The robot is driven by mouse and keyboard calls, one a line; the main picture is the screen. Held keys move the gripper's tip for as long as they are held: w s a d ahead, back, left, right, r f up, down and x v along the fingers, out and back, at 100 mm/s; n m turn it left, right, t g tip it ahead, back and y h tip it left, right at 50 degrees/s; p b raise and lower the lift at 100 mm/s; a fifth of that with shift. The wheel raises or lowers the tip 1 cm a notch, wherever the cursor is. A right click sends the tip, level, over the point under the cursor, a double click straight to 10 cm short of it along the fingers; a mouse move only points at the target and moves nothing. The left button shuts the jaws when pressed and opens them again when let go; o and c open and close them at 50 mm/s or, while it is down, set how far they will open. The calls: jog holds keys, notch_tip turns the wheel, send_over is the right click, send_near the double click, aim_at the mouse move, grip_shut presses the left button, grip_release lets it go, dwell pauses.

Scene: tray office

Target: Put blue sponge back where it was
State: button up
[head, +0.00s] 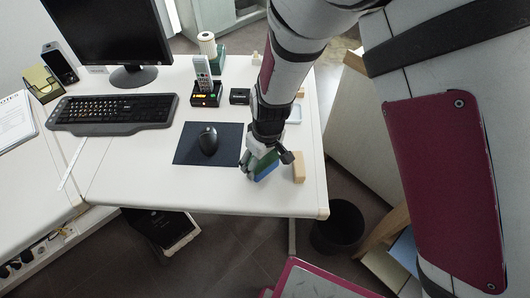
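The blue sponge (267,173), with a green upper part, is at the front right of the white desk (215,195), just right of the mouse mat. My gripper (266,164) points down over it, with a dark finger on its left and another on its right. The sponge lies between the fingers, partly hidden by them. I cannot tell whether the fingers press on it, or whether it touches the desk.
A wooden block (299,167) stands close right of my gripper. A mouse (208,140) lies on the dark mat (185,150) to the left. A small pale tray (294,114), a black box (240,96) and a phone in its holder (204,92) are behind. The desk's right edge is near.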

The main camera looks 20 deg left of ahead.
aim_at(266, 162)
jog(key=shift+f, duration=0.5)
jog(key=o, duration=1.3)
jog(key=r, duration=0.4)
jog(key=d+r, duration=0.1)
jog(key=r, duration=0.3)
jog(key=r+p, duration=0.1)
jog(key=r, duration=0.3)
jog(key=shift+s+d, duration=0.2)
jog(key=shift+s, duration=0.1)
jog(key=shift+r, duration=0.1)
